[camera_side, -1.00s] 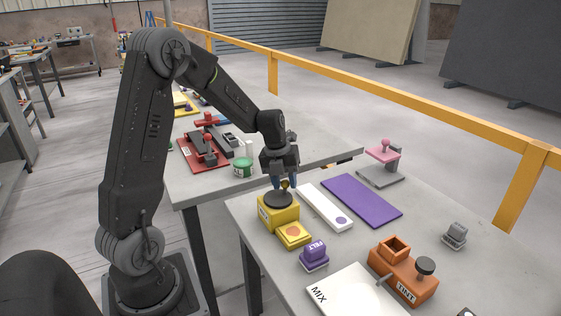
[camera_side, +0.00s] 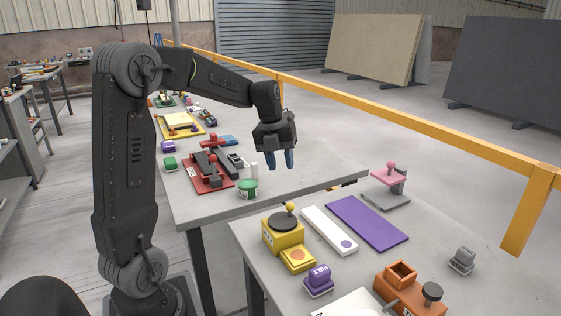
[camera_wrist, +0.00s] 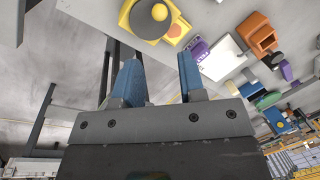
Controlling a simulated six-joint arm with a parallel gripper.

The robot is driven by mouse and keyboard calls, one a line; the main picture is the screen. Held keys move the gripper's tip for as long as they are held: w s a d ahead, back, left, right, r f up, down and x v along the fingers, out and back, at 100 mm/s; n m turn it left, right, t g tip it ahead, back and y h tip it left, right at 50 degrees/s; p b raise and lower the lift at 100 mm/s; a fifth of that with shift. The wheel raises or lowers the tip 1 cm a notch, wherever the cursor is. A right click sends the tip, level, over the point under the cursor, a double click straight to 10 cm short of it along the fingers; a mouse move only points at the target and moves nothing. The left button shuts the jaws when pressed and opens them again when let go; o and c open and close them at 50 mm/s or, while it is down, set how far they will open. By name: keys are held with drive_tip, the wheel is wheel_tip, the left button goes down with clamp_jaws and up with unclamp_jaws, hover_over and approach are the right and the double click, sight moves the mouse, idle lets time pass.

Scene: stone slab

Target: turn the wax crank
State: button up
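A yellow box (camera_side: 283,240) with a black round disc (camera_side: 281,223) on top stands at the left end of the near table. A yellow ball knob (camera_side: 290,207) sits on the disc, toward its far edge. I take this for the wax crank; its label is too small to read. The box also shows at the top of the wrist view (camera_wrist: 126,14), with its knob (camera_wrist: 158,12). My gripper (camera_side: 280,164) hangs above and behind the box, clear of the knob. In the wrist view its blue fingers (camera_wrist: 159,62) stand apart with nothing between them.
A yellow block with an orange patch (camera_side: 298,259) adjoins the box's front. A white strip (camera_side: 328,230), a purple pad (camera_side: 366,222), a purple FELT block (camera_side: 319,281) and an orange unit (camera_side: 410,289) share the table. A green tub (camera_side: 248,189) stands on the far table.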

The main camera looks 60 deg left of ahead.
drive_tip(key=shift+o, duration=1.4)
drive_tip(key=shift+w+n, duration=0.1)
drive_tip(key=shift+n, duration=0.6)
drive_tip(key=m+g+y, duration=0.2)
drive_tip(key=m+g, duration=0.2)
drive_tip(key=m, duration=2.9)
approach(290, 207)
drive_tip(key=x, duration=0.7)
drive_tip(key=a+x, duration=0.1)
drive_tip(key=x, duration=0.2)
drive_tip(key=shift+w+f, duration=0.3)
drive_tip(key=shift+f, duration=0.1)
